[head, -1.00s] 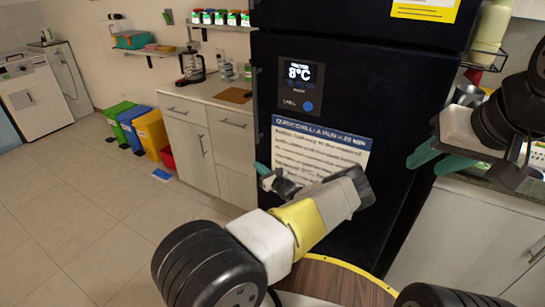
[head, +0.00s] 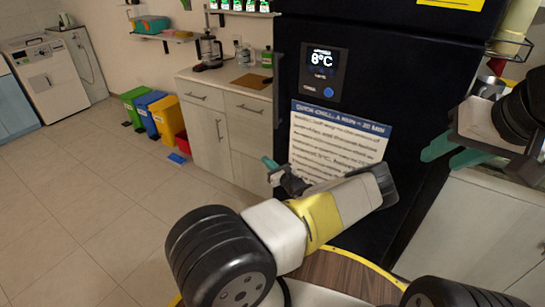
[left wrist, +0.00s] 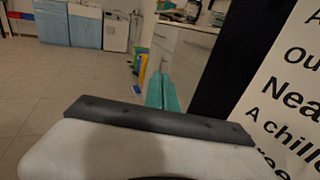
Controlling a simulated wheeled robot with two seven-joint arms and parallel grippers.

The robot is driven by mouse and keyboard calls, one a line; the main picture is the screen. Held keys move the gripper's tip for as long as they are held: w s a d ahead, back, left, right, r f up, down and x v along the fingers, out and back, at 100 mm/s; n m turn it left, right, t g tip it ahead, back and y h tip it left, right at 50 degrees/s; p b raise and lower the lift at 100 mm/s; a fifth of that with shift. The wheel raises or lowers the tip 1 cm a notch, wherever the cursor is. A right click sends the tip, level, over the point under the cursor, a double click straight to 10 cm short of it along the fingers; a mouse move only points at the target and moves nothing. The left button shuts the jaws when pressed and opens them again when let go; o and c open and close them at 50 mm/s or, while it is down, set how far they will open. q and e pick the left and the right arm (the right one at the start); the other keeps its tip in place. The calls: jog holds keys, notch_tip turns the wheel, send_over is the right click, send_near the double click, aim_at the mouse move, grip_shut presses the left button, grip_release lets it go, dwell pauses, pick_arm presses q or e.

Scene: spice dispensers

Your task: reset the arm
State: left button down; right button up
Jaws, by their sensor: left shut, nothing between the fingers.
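My left gripper (head: 272,164) is on the white and yellow arm in front of the black fridge (head: 420,75). Its teal fingers are together and empty, and they also show in the left wrist view (left wrist: 162,92), pointing away over the floor. My right gripper (head: 455,153) is at the right side of the head view, by the fridge's right edge. Its two teal fingers point left with a gap between them, and nothing shows in the gap.
A printed sign (head: 335,145) on the fridge is close behind my left gripper. Cabinets (head: 205,130) and several coloured bins (head: 165,118) stand at left.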

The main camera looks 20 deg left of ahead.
pick_arm(q)
jog(key=s+r+n+g+h, duration=0.4)
jog(key=s+r+n+g, duration=0.8)
jog(key=s+n, duration=0.45)
jog(key=s+d+r+n+t+h, duration=0.2)
jog(key=s+d+r+h, duration=0.2)
jog(key=r, duration=0.6)
jog(key=s+d+r+n+t+h, duration=0.3)
jog(key=s+d+r+h, duration=0.1)
jog(key=s+d+r, duration=0.4)
jog(key=s+d+r+n+t+h, duration=0.2)
jog(key=s+d+r+h, duration=0.3)
jog(key=s+r, duration=0.3)
notch_tip(320, 180, up, 5)
jog(key=shift+s+d+f+n+t, duration=0.1)
jog(key=shift+s+d+n+t, duration=0.3)
jog(key=shift+d+n, duration=0.1)
